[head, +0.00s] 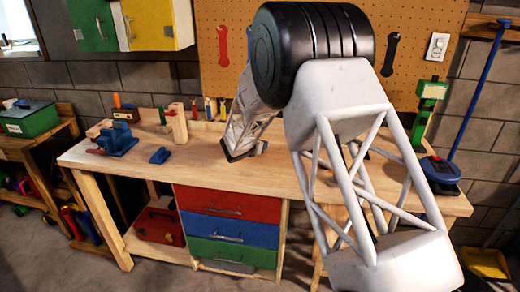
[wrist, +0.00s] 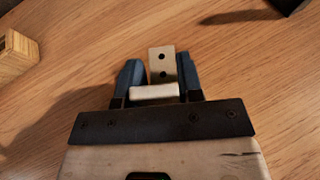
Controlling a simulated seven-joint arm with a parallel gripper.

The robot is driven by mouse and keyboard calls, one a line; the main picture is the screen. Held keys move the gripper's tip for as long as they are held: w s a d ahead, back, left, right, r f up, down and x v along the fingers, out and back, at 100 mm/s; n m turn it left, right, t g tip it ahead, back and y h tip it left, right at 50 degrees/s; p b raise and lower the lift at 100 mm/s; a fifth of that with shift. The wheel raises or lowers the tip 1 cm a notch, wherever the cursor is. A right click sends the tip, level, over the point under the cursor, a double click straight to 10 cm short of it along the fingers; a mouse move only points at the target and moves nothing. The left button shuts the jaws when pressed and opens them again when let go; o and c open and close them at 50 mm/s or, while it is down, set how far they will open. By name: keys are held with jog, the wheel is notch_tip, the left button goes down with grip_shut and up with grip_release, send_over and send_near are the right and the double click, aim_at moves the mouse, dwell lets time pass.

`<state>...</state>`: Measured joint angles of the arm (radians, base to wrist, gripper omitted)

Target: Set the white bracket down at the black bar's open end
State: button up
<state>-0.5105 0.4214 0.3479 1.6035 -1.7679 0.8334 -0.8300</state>
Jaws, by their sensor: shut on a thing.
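My gripper (wrist: 160,80) is shut on the white bracket (wrist: 161,63), between its two blue fingers in the wrist view. The bracket has an upright-looking pale plate with two dark holes and a white flange nearer the camera. Wooden tabletop lies beneath; I cannot tell the exact gap. In the head view my gripper (head: 240,154) is low over the middle of the workbench, and the bracket cannot be made out there. A dark piece (wrist: 288,4) is cut off at the wrist view's top right, apart from the bracket; I cannot tell whether it is the black bar.
The workbench (head: 205,174) carries a blue vise (head: 118,140), a small blue block (head: 160,155) and wooden pieces at left. A wooden block (wrist: 14,55) shows at the wrist view's left edge. A blue-and-black device (head: 440,172) stands at right. Bare wood surrounds my gripper.

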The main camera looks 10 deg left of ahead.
jog(key=shift+s+r, duration=0.15)
jog(key=shift+r, duration=0.45)
jog(key=s+d, duration=0.2)
jog(key=s, duration=0.3)
jog(key=s+d+r, duration=0.1)
jog(key=s+d, duration=0.1)
jog(key=s, duration=0.2)
jog(key=s+d, duration=0.1)
jog(key=s, duration=0.4)
jog(key=shift+s+d+r, duration=0.15)
jog(key=shift+s+d, duration=0.15)
jog(key=shift+d, duration=0.1)
jog(key=shift+d, duration=0.1)
